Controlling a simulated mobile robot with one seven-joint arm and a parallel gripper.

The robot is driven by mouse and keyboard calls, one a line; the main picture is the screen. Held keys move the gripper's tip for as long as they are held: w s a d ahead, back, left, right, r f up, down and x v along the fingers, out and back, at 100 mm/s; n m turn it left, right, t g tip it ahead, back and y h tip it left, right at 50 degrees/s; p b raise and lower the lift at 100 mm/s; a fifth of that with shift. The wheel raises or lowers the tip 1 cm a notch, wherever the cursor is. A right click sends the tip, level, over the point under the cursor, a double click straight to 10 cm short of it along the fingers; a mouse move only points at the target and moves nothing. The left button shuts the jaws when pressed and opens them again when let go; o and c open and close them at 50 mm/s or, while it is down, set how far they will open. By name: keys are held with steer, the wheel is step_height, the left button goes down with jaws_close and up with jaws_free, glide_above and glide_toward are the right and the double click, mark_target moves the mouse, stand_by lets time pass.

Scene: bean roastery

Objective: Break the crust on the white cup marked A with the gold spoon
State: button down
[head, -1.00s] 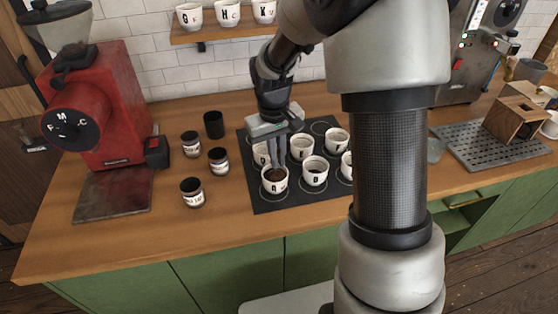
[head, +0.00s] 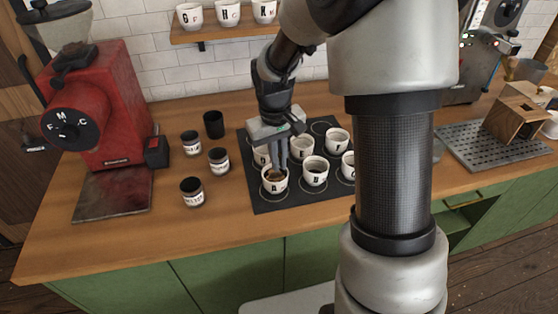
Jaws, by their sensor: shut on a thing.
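The white cup marked A (head: 275,187) stands upright at the front left of a dark mat (head: 262,202). My gripper (head: 278,163) points down directly over this cup, with its fingertips at about rim height. It is shut on the gold spoon, which is mostly hidden by the fingers. A small gold-brown patch shows under the fingertips inside the cup, and I cannot tell spoon from coffee surface there. The state of the crust is too small to make out.
Several other white lettered cups share the mat, including one (head: 315,175) just right of cup A. Several dark jars (head: 192,192) stand left of the mat, near the red grinder (head: 105,120). The wooden counter (head: 230,220) is clear in front.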

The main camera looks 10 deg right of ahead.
steer(key=shift+r, duration=0.1)
steer(key=shift+s+r+p, duration=0.3)
steer(key=shift+r+p, duration=0.2)
steer(key=shift+r, duration=0.25)
steer(key=shift+s+r+p, duration=0.35)
steer(key=shift+r+p, duration=0.2)
steer(key=shift+r, duration=0.15)
steer(key=shift+s+r+p, duration=0.3)
steer(key=shift+r+p, duration=0.2)
steer(key=shift+r, duration=0.25)
step_height(320, 180, up, 5)
steer(key=p, duration=0.3)
steer(key=shift+p, duration=0.3)
